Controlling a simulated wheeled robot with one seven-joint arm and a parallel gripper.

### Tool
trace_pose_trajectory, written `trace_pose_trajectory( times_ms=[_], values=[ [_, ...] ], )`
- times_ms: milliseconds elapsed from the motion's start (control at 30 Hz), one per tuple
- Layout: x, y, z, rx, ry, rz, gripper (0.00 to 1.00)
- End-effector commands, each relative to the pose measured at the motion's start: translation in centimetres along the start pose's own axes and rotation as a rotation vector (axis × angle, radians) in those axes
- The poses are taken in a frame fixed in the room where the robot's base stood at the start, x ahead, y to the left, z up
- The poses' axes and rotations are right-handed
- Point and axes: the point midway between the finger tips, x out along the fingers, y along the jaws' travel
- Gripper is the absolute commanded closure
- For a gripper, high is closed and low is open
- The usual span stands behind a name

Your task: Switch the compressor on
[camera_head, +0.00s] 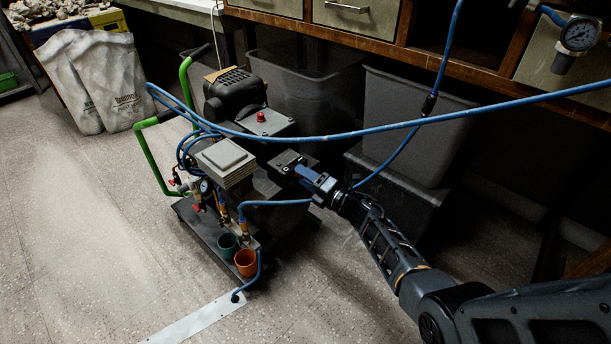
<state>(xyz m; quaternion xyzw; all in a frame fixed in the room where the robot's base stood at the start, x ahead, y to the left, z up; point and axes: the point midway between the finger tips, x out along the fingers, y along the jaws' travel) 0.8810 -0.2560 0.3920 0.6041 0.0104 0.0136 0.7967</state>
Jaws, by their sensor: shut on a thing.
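The compressor (236,98) stands on a low dark cart with green handles, left of centre. It has a black motor housing, a grey box with a red knob (261,117) on top, and a pale stacked block in front. My gripper (299,170) reaches in from the right to a small dark box (287,158) at the compressor's right side. It is shut on a small part at that box. The part is mostly hidden by the fingers, so I cannot tell its shape or position. The red knob is apart from my gripper.
Blue hoses (330,137) hang across the view above my gripper and beside the cart. Grey bins (415,125) stand behind my arm under the wooden bench. A green cup (228,244) and an orange cup (246,262) sit at the cart's front.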

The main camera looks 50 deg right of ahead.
Motion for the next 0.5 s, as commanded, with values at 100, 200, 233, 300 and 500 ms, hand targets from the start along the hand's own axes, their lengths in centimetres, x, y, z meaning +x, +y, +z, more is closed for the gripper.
trace_pose_trajectory(
  times_ms=[100,200,233,300,500],
  values=[
    [-0.01,0.19,0.25,0.113,-0.001,-0.001,0.82],
    [-0.02,0.18,0.36,0.207,0.0,-0.001,0.82],
    [-0.03,0.16,0.39,0.237,-0.001,-0.001,0.82],
    [-0.06,0.11,0.49,0.303,-0.002,-0.002,0.82],
    [-0.03,0.06,0.71,0.492,-0.001,-0.002,0.82]
  ],
)
